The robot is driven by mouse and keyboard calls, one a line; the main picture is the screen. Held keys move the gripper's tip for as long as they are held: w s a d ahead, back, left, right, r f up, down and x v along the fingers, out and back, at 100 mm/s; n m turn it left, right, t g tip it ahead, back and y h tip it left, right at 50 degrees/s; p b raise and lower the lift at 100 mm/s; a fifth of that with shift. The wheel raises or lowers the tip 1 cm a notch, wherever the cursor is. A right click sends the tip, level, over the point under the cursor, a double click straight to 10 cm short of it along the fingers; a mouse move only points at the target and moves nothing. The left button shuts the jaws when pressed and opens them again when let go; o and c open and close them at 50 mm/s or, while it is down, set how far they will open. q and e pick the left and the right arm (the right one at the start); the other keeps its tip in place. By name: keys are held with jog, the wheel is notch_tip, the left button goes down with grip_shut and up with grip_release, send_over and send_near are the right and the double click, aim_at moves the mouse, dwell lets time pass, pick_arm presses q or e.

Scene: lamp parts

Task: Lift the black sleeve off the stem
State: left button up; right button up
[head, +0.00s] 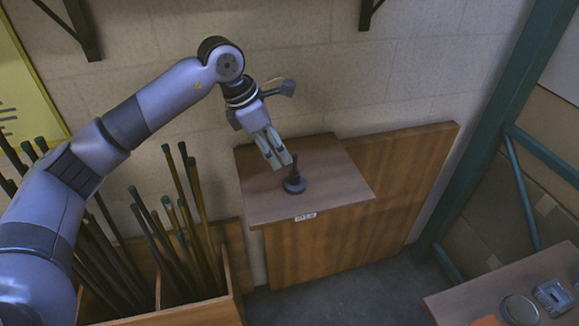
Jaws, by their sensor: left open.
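A small dark lamp piece (294,186) stands upright on the wooden shelf top, with a wide round base and a thin stem rising from it. The black sleeve and the stem are both dark and too small to tell apart. My left gripper (279,165) is open, just above and to the left of the piece, with its fingers pointing down beside the upper stem. I cannot tell whether the fingers touch it. My right gripper is out of view.
The shelf top (345,184) is otherwise clear, with a wooden panel (410,180) to its right. A wooden bin (236,262) with several upright rods stands at left. A green metal frame (490,130) and a table (470,300) with small items are at right.

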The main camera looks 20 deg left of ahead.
aim_at(293, 175)
pick_arm(q)
jog(key=p+x, duration=0.1)
jog(key=x, duration=0.7)
jog(key=shift+w+d+f+p, duration=0.1)
jog(key=shift+d+f+p, duration=0.05)
jog(key=shift+p, duration=0.15)
jog(key=shift+w+d+f, duration=0.1)
jog(key=shift+f, duration=0.3)
grip_shut()
jog(key=c, duration=0.7)
grip_release()
grip_shut()
jog(key=shift+r, duration=0.1)
